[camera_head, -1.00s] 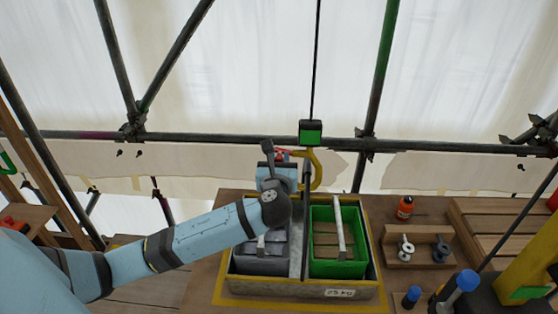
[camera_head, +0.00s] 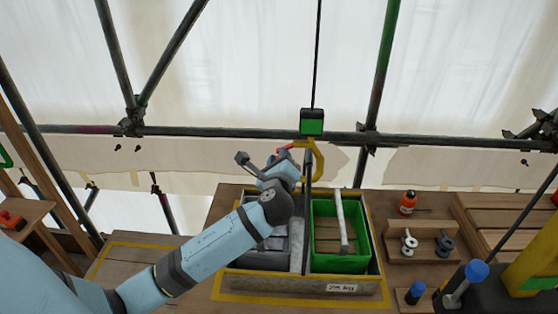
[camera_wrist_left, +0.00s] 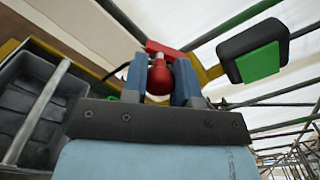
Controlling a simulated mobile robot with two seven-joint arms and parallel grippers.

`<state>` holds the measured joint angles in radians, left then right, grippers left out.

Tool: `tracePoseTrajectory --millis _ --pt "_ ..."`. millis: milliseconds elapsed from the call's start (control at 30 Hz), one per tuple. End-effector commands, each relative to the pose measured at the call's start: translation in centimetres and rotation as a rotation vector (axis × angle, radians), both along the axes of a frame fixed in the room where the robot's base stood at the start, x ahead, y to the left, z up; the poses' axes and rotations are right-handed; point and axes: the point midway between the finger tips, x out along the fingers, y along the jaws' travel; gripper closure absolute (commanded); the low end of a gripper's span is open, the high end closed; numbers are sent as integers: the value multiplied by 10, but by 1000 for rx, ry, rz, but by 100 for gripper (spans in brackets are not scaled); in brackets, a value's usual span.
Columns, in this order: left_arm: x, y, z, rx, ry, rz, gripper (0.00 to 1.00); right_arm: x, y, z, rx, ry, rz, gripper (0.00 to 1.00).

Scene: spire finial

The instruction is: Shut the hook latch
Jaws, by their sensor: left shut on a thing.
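A yellow hook (camera_head: 318,162) hangs on a dark cable below a black and green block (camera_head: 312,122). Its red latch (camera_head: 285,149) shows at its left side, partly hidden by my left gripper (camera_head: 290,166). In the left wrist view the blue fingers of the left gripper (camera_wrist_left: 160,80) are shut on a red ball-shaped knob (camera_wrist_left: 159,77). The red latch bar (camera_wrist_left: 163,50) lies just beyond the knob, near the yellow hook (camera_wrist_left: 205,70). The frames do not clearly show whether the latch meets the hook's tip. My right gripper is not in view.
Below the hook stands a yellow-edged tray (camera_head: 300,284) holding a green bin (camera_head: 325,265) and a grey bin (camera_wrist_left: 38,105), with bar handles. Scaffold pipes (camera_head: 220,132) run behind.

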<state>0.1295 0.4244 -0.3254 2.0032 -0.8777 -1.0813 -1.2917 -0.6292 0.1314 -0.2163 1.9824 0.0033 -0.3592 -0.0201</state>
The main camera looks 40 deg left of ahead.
Motion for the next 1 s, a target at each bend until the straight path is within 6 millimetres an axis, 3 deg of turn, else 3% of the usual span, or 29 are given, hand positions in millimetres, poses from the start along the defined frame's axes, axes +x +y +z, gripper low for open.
tracePoseTrajectory --millis 400,1000 --pt "5 -9 -18 -341 -204 0 97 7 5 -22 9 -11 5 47" --pt "15 -25 -27 -789 -479 1 97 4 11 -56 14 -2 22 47"
